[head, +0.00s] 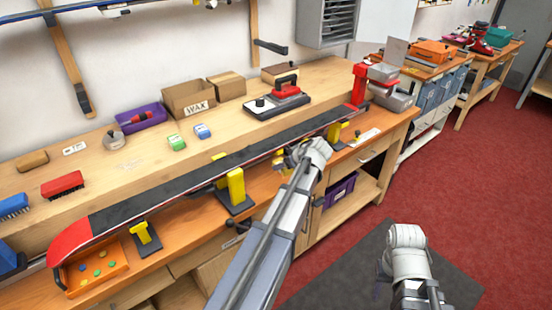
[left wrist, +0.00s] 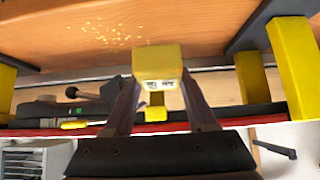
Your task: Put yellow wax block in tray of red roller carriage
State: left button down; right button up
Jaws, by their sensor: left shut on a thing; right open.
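A yellow wax block (left wrist: 157,62) with a pale marked face is clamped between the fingers of my left gripper (left wrist: 158,92) in the left wrist view. In the head view my left gripper (head: 284,160) is over the front of the bench, beside the long ski, and the block is mostly hidden there. A red upright fixture with grey trays (head: 362,84), which looks like the red roller carriage, stands at the ski's right end. I cannot see inside its trays clearly. My right gripper (head: 384,275) is open, low over the floor, partly hidden by its own arm.
The ski (head: 200,180) lies along the bench on yellow-posted supports (head: 236,188). A red device with a black handle (head: 288,92), a wax box (head: 190,98), green and blue blocks (head: 177,142) and brushes (head: 63,185) stand behind it. An orange tray (head: 95,275) is at left.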

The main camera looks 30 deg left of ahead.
pick_arm(q)
jog(key=s+d, duration=0.2)
jog(key=d, duration=0.4)
jog(key=s+d, duration=0.3)
jog(key=d, duration=0.4)
jog(key=shift+s+d, duration=0.15)
jog(key=shift+s, duration=0.1)
